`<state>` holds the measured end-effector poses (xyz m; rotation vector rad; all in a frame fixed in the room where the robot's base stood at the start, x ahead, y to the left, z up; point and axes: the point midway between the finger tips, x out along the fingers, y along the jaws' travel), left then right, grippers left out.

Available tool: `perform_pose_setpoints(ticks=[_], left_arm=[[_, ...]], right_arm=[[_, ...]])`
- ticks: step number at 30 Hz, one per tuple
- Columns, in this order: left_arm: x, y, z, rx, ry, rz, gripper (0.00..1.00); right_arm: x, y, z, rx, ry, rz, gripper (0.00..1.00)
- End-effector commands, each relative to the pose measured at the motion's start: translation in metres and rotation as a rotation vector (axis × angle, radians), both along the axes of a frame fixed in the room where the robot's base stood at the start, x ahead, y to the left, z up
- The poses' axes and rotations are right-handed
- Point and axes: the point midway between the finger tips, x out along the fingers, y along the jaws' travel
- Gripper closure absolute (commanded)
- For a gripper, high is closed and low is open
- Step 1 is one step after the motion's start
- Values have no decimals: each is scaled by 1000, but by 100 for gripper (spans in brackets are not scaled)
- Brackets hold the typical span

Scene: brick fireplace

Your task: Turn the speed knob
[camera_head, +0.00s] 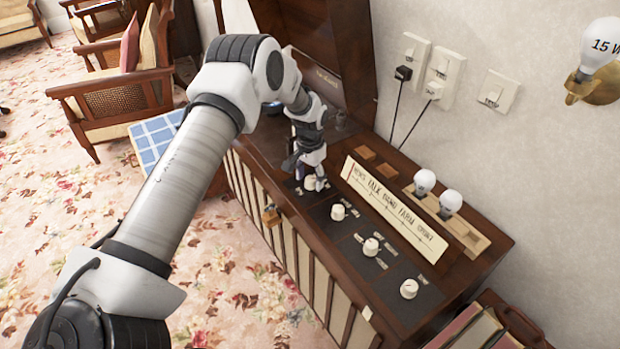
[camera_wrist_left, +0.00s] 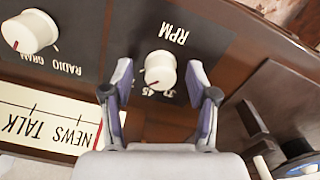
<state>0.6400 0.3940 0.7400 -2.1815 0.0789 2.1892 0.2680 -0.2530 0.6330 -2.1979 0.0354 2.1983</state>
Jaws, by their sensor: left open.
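The speed knob (camera_wrist_left: 160,71) is a small white dial marked RPM on a dark panel, with a red pointer mark and numbers below it. My left gripper (camera_wrist_left: 161,92) is open, with one finger on each side of the knob and a visible gap at both sides. In the head view the left gripper (camera_head: 312,178) points down at the far end of the knob row, and the speed knob (camera_head: 310,184) shows partly between its fingers. My right gripper is not in view.
Other white knobs, including the radio/gram knob (camera_wrist_left: 30,32) and a near one (camera_head: 409,289), sit along the wooden cabinet. A station dial strip (camera_head: 393,210) and two bulbs in a wooden holder (camera_head: 470,235) stand beside them. The raised lid (camera_head: 330,45) is behind the gripper.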

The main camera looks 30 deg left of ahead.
Motion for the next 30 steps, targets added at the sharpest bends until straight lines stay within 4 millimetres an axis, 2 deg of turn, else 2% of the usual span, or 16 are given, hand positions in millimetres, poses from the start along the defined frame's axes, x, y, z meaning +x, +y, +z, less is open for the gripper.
perform_pose_setpoints(ticks=[5,12,15,19,30], left_arm=[[2,0,31,0,-5,1,41],[1,0,92,0,-3,-1,41],[1,0,107,0,0,-1,41],[0,0,115,0,3,-1,41],[1,0,116,0,2,-1,41]], right_arm=[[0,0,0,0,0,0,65],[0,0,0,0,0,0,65],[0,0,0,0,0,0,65],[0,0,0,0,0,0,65],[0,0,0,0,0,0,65]])
